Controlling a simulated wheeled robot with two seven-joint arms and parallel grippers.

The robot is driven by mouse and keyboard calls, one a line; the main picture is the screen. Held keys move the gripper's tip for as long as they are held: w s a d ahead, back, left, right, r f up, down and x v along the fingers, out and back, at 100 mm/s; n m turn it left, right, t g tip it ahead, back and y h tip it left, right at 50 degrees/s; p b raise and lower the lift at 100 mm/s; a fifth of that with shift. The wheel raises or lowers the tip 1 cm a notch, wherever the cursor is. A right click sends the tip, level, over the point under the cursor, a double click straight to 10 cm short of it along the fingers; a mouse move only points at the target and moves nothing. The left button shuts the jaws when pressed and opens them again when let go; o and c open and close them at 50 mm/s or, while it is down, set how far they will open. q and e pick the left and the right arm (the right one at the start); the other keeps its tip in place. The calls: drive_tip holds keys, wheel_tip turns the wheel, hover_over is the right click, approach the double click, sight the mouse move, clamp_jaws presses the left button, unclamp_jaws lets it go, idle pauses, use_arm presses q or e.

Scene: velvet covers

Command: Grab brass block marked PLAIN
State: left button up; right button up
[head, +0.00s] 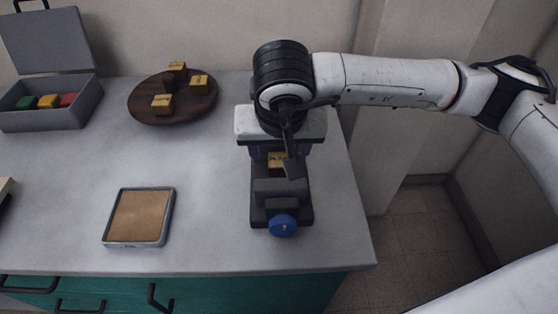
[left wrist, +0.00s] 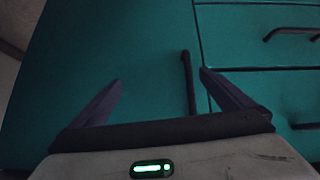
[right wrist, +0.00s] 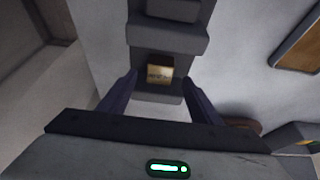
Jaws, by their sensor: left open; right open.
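A brass block (head: 277,160) sits in a dark grey device with a blue knob (head: 283,225). The block also shows in the right wrist view (right wrist: 159,73), with dark marking too small to read. My right gripper (right wrist: 161,84) is open above the device, its fingers on either side of the block in that view; I cannot tell whether they touch it. Three more brass blocks, including one at the front (head: 162,104), stand on a round dark wooden board (head: 143,112); their markings are unreadable. My left gripper (left wrist: 160,80) is open and empty, facing teal drawer fronts.
A grey case (head: 50,120) with a raised lid holds green, yellow and red pieces at the back left. A shallow tray with a tan inside (head: 138,216) lies at the front. The grey counter (head: 215,190) is clear between tray and device. Its right edge is close to the device.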

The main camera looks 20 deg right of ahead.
drive_tip(key=shift+x, duration=1.3)
drive_tip(key=c, duration=1.3)
drive_tip(key=shift+w+r, duration=0.1)
clamp_jaws()
drive_tip(key=shift+r, duration=0.15)
